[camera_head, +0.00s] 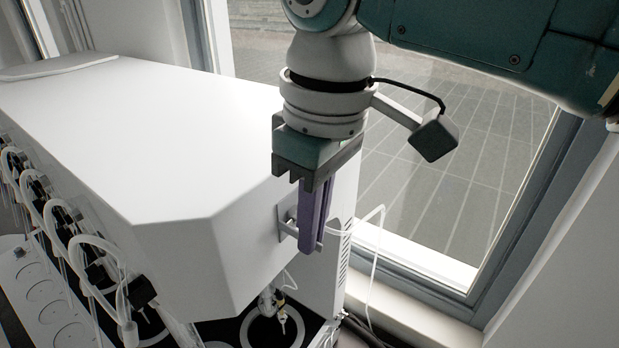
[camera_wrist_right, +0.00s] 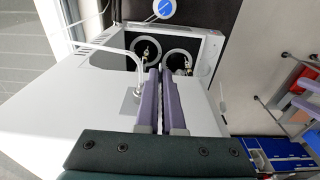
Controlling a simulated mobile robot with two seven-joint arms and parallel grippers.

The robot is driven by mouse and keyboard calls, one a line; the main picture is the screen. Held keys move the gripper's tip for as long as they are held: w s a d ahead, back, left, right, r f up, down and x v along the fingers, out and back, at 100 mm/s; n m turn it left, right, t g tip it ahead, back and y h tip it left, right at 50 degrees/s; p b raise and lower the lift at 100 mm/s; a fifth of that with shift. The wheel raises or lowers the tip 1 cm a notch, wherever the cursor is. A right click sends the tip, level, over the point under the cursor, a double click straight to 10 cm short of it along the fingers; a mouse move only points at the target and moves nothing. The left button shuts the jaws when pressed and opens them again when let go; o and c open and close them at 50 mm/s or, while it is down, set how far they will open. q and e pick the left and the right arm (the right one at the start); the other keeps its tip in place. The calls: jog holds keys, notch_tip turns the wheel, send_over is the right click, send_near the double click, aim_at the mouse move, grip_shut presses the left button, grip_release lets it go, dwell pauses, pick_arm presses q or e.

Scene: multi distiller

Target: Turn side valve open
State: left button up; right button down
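The side valve (camera_head: 287,221) is a small metal fitting with a lever on the angled end face of the white distiller housing (camera_head: 190,250). It also shows in the right wrist view (camera_wrist_right: 131,97), left of the fingers, with a pale curved tube beside it. My right gripper (camera_head: 313,245) points down at the valve, its purple fingers overlapping the lever. In the right wrist view the fingers (camera_wrist_right: 160,75) are close together with a narrow gap. Whether the lever is held between them or lies behind them is hidden. My left gripper is not in view.
Several tubes and black fittings (camera_head: 85,250) line the housing's left side. Dark round burners (camera_head: 272,328) sit below it. A window (camera_head: 480,150) and its sill are close on the right. Blue bins (camera_wrist_right: 282,150) and shelving stand at right in the wrist view.

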jog(key=shift+a+r+g+h+b, duration=0.1)
jog(key=shift+g+h+b, duration=0.2)
jog(key=shift+h+b, duration=0.15)
dwell(0.4)
jog(key=c, duration=1)
grip_release()
jog(key=shift+c, duration=0.2)
notch_tip(320, 180, up, 10)
jog(key=b, duration=0.4)
jog(key=shift+b, duration=0.3)
